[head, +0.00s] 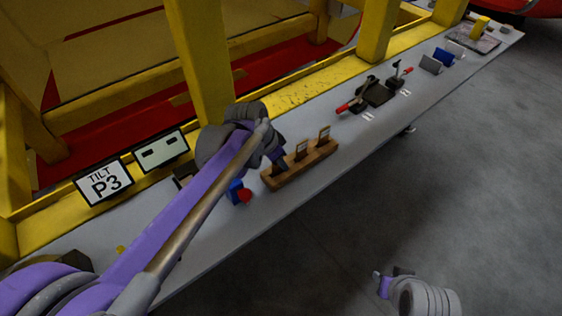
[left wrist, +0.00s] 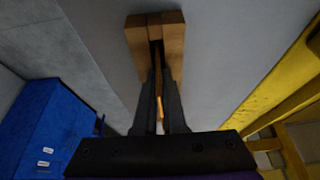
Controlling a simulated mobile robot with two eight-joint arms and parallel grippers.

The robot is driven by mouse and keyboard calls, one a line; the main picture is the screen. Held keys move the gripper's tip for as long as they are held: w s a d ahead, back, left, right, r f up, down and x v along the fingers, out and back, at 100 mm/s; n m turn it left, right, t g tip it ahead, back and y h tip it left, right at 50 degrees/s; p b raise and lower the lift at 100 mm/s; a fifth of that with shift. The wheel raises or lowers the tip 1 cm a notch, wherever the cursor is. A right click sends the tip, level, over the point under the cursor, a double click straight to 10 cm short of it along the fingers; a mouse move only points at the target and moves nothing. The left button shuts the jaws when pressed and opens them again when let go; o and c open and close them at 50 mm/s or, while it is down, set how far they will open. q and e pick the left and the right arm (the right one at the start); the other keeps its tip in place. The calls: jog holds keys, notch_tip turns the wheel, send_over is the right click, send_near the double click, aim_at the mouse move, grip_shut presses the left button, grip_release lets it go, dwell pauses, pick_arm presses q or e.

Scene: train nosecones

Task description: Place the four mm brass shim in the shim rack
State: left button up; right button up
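The wooden shim rack (head: 290,178) stands on the grey ledge, with two brass shims upright in it, one in the middle (head: 301,150) and one at the far end (head: 324,134). My left gripper (head: 279,161) is at the near left end of the rack, pointing down. In the left wrist view the rack (left wrist: 173,45) lies straight ahead of the fingers (left wrist: 159,80). They are close together with a thin brass shim (left wrist: 158,105) edge-on between them. How deep it sits in the slot is hidden. My right gripper (head: 386,284) is low over the floor, its fingers unclear.
A blue and red object (head: 240,193) stands left of the rack, near my left arm. A dark tool holder (head: 376,93) with red-handled tools lies farther along the ledge. A blue cabinet (left wrist: 50,130) shows in the left wrist view.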

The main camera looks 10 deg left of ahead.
pick_arm(q)
jog(key=shift+o, duration=1.4)
jog(key=shift+r, duration=0.2)
jog(key=p+v, duration=0.1)
jog(key=v, duration=1.1)
